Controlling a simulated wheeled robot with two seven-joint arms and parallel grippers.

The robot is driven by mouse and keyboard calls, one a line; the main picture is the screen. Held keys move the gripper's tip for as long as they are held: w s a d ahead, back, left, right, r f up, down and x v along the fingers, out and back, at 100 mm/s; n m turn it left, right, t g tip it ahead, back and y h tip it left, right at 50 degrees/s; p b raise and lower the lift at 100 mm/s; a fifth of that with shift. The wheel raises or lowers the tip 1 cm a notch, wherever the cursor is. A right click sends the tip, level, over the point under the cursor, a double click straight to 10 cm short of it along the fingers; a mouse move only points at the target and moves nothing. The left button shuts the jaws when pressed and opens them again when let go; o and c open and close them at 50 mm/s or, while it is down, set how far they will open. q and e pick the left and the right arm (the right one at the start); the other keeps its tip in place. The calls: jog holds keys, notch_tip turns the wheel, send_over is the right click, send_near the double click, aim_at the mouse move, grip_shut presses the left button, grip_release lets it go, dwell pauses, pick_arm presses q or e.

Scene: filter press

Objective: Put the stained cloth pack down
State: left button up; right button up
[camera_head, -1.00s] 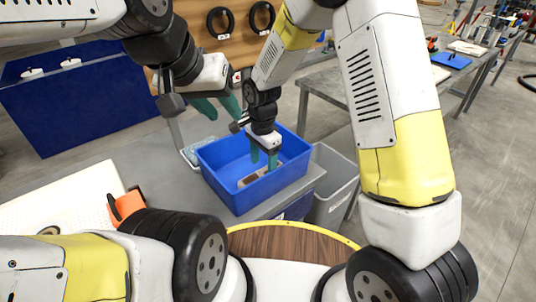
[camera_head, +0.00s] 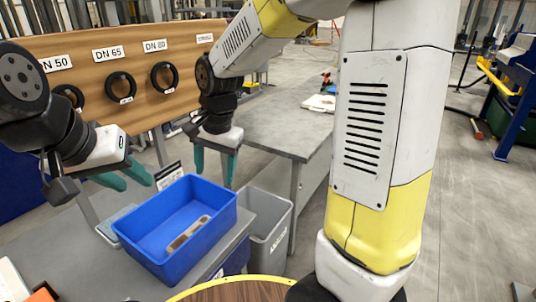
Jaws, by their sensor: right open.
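The stained cloth pack (camera_head: 187,233), a small pale strip with brownish patches, lies on the floor of the blue bin (camera_head: 150,262). My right gripper (camera_head: 215,175) is above the bin's back right rim, with its green fingers pointing down. The fingers are apart with nothing between them, clear of the pack. My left gripper (camera_head: 126,182) is at the left, above and behind the bin. Its green fingers are spread and empty.
The bin stands on a grey table (camera_head: 95,262). A grey waste bin (camera_head: 268,222) stands right of it. Behind are a grey workbench (camera_head: 285,130) and a wooden board (camera_head: 110,52) with black rings. A small sign (camera_head: 168,176) stands behind the bin.

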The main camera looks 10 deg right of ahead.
jog(key=s+d+r+n+t, duration=0.4)
jog(key=s+d+r+n, duration=0.2)
jog(key=s+d+r, duration=0.3)
jog(key=s+d, duration=0.4)
jog(key=shift+s+d+r+t+y, duration=0.2)
jog(key=shift+s+d+t+y, duration=0.1)
jog(key=shift+s+y, duration=0.1)
